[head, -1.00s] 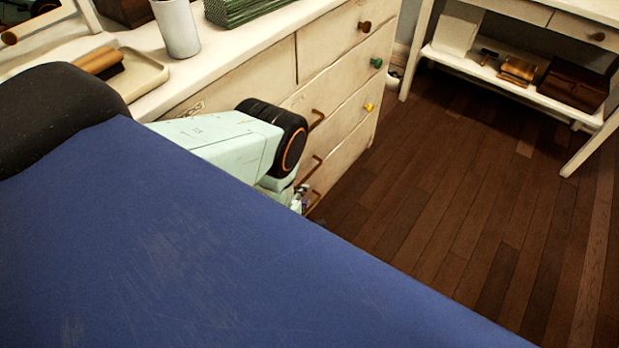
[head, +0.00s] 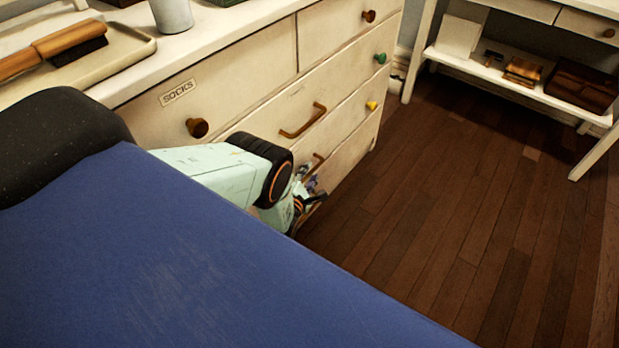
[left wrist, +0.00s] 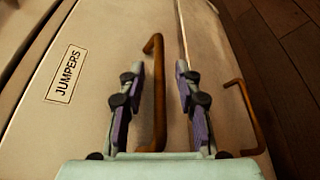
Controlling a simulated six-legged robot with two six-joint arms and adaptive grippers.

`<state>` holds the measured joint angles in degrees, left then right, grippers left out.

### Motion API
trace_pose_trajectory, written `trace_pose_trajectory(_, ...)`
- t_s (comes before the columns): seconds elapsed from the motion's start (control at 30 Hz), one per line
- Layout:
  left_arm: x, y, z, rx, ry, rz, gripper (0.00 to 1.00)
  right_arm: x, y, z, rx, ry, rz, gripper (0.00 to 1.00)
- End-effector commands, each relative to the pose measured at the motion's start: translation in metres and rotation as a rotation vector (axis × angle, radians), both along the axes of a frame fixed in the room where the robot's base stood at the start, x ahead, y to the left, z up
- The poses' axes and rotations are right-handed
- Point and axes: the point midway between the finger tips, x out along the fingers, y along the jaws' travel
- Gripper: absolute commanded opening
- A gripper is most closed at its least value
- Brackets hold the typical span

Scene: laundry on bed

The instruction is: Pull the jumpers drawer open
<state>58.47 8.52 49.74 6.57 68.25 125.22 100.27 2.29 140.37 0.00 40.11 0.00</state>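The jumpers drawer (left wrist: 85,120) shows its "JUMPERS" label in the left wrist view, and its front looks shut. Its brown bar handle (left wrist: 158,95) stands between the two fingers of my left gripper (left wrist: 160,70). The fingers are open, one on each side of the handle, with gaps visible; I cannot tell how deep they reach around it. In the head view my left gripper (head: 308,188) is low at the dresser front, beside a brown handle (head: 314,162), partly hidden by my arm. My right gripper is not in view.
A second brown handle (left wrist: 246,115) is close on the right in the left wrist view. The socks drawer (head: 225,95) and another handle (head: 303,121) are above my arm. A blue surface (head: 180,260) fills the foreground. Wooden floor (head: 440,200) beside the dresser is clear.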

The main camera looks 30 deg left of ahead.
Motion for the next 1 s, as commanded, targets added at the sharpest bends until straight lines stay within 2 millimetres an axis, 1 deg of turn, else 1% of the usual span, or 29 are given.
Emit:
trace_pose_trajectory(0.1,0.0052,0.0013,-0.0007,0.000,-0.001,0.000,0.34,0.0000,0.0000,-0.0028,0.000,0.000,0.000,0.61)
trace_pose_trajectory(0.37,0.0057,0.0014,-0.0002,0.001,0.000,0.000,0.34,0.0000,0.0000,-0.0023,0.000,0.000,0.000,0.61)
trace_pose_trajectory(0.77,0.0054,0.0013,-0.0003,0.001,0.000,0.000,0.00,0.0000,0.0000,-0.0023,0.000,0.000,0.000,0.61)
trace_pose_trajectory(1.0,0.0054,0.0013,-0.0003,0.001,0.000,0.000,0.00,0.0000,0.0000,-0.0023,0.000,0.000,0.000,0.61)
